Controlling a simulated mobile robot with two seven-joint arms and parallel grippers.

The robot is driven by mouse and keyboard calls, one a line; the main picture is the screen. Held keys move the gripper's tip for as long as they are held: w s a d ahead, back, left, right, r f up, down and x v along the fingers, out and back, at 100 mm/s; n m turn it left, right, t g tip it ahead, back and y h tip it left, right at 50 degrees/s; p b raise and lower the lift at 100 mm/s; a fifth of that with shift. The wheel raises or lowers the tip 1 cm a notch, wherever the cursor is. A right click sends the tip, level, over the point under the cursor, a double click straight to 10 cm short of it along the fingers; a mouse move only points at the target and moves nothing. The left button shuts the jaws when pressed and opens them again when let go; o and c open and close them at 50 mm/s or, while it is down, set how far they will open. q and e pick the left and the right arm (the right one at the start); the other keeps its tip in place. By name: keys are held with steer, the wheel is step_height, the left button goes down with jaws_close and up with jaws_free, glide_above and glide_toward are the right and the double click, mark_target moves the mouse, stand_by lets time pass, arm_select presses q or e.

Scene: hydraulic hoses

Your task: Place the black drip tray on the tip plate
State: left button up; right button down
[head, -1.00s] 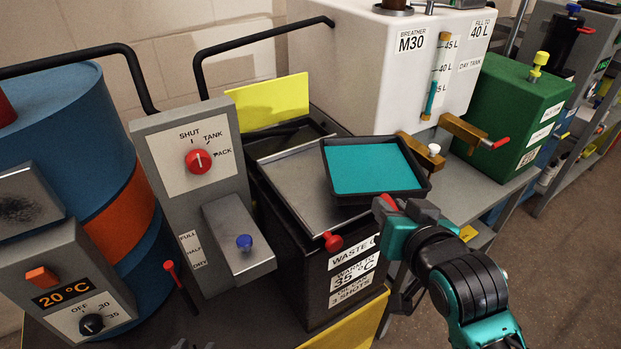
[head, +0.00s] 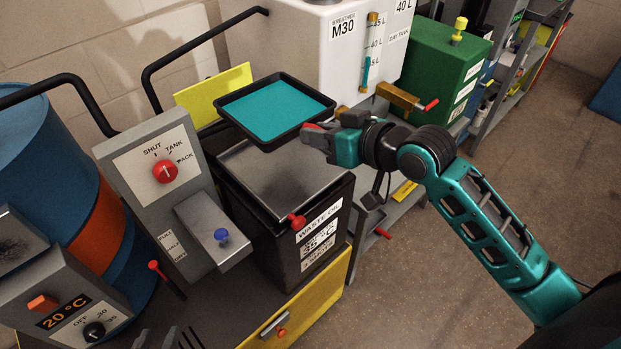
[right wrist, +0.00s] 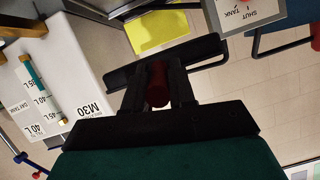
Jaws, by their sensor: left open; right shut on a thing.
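The black drip tray (head: 232,112) holds a flat teal surface and looks about level. My right gripper (head: 318,128) is shut on its near right side, at a red grip. In the right wrist view the red grip (right wrist: 157,85) sits between the fingers, with the dark tray edge (right wrist: 205,47) beyond. The grey metal plate on the waste oil box, seemingly the tip plate (head: 285,185), has a red knob at its front. The tray appears above this plate's rear edge and hides part of it; contact is unclear. My left gripper (head: 168,340) barely shows at the bottom edge, apart from the tray.
The lever panel (head: 160,165) with a red dial stands left of the box. A yellow panel (head: 212,92) is behind the tray. The white day tank (head: 300,40) and green tank (head: 440,65) stand behind right. A brass tap (head: 400,96) juts out near my right arm.

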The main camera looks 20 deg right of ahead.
step_height(320, 180, down, 14)
steer(key=b, duration=0.2)
steer(key=shift+r+b, duration=0.2)
steer(key=shift+b, duration=0.15)
steer(key=shift+f, duration=0.3)
steer(key=c, duration=1.2)
jaws_free()
steer(key=p+v, duration=0.1)
steer(key=v, duration=1.1)
steer(key=s+a+f+h, duration=0.1)
steer(key=s+a+f, duration=0.1)
steer(key=f, duration=0.3)
steer(key=s+a+f+g+h, duration=0.1)
steer(key=s+a+f, duration=0.1)
steer(key=f, duration=0.2)
steer(key=s+a+f+h, duration=0.2)
steer(key=f, duration=0.3)
steer(key=shift+f, duration=0.3)
